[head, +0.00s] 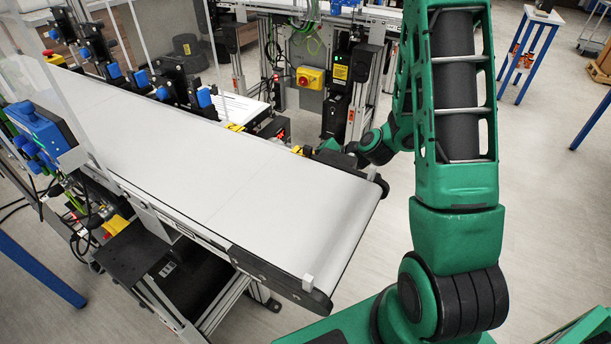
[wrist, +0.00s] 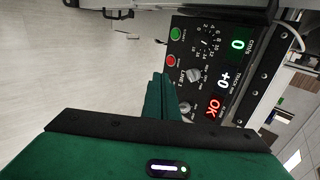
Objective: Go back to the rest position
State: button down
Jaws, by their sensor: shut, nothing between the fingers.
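My green gripper (wrist: 160,92) shows in the wrist view with its fingers together and nothing between them. They point at a black control panel (wrist: 212,75) and overlap its left edge; I cannot tell whether they touch it. The panel has a green button (wrist: 176,33), a red button (wrist: 171,61), knobs (wrist: 194,75), and lit displays reading 0, +0 and OK. In the head view my arm reaches forward on the right, and its far end (head: 330,148) is beside the conveyor's far right edge. The fingertips are hard to make out there.
A white conveyor belt (head: 230,165) runs from upper left to lower right, empty of items. Blue-capped sensors (head: 142,78) line its far side. A second conveyor stand with a yellow and red stop switch (head: 310,77) stands behind.

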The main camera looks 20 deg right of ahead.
jog(key=shift+r, duration=0.1)
dwell(0.5)
jog(key=s+d+r+n+g+h, duration=0.1)
jog(key=s+d+r, duration=0.3)
jog(key=s, duration=0.6)
jog(key=s+d+r+n+g+h, duration=0.1)
jog(key=s+d+r+g, duration=0.3)
jog(key=s+r, duration=0.4)
jog(key=s+d+r+n+g+h, duration=0.2)
jog(key=s+r, duration=0.4)
jog(key=s, duration=0.8)
jog(key=shift+d+r+g+h, duration=0.4)
jog(key=shift+d+h, duration=0.3)
jog(key=shift+d, duration=0.45)
jog(key=shift+w+f, duration=0.3)
jog(key=shift+w, duration=0.25)
